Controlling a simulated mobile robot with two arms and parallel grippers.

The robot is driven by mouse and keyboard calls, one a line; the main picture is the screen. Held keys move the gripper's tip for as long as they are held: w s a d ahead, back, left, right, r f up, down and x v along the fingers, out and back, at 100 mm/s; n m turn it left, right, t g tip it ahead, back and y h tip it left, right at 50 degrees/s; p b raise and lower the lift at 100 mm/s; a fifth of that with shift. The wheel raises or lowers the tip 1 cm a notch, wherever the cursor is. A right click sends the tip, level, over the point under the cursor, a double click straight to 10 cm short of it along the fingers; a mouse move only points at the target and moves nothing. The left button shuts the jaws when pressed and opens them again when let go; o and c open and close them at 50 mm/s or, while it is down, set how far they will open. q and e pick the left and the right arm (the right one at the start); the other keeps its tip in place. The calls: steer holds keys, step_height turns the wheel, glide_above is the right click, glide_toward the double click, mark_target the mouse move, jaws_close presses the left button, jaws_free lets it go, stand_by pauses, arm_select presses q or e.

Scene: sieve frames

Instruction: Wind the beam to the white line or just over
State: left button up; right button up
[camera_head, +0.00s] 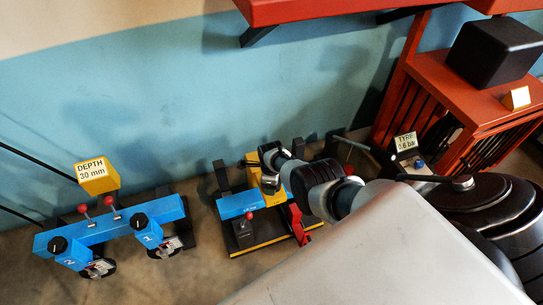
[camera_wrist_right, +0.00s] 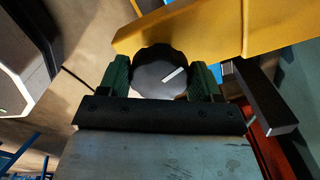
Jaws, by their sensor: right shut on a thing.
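A round black knob (camera_wrist_right: 152,70) with a short white mark on its face sits between the green finger pads of my right gripper (camera_wrist_right: 160,76). The gripper is shut on it. A yellow part (camera_wrist_right: 215,26) lies just beyond the knob in the wrist view. In the head view my right arm reaches to the middle unit, which has a blue beam (camera_head: 238,205) and a yellow upright (camera_head: 254,168). My arm hides part of this unit and the knob. I cannot make out a separate white line that the beam lines up with. My left gripper is not in view.
A longer blue bar (camera_head: 120,224) with black knobs and red-tipped levers stands at the left, with a yellow "DEPTH 30 mm" sign (camera_head: 98,178). A "TYRE" sign (camera_head: 405,142) and a red frame (camera_head: 450,88) stand at the right. Bare floor lies between the units.

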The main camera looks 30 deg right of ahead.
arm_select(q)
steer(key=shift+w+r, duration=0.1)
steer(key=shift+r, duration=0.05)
arm_select(e)
steer(key=shift+m, duration=0.3)
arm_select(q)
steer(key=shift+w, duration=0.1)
arm_select(e)
steer(key=o, duration=0.9)
steer(key=shift+r, duration=0.1)
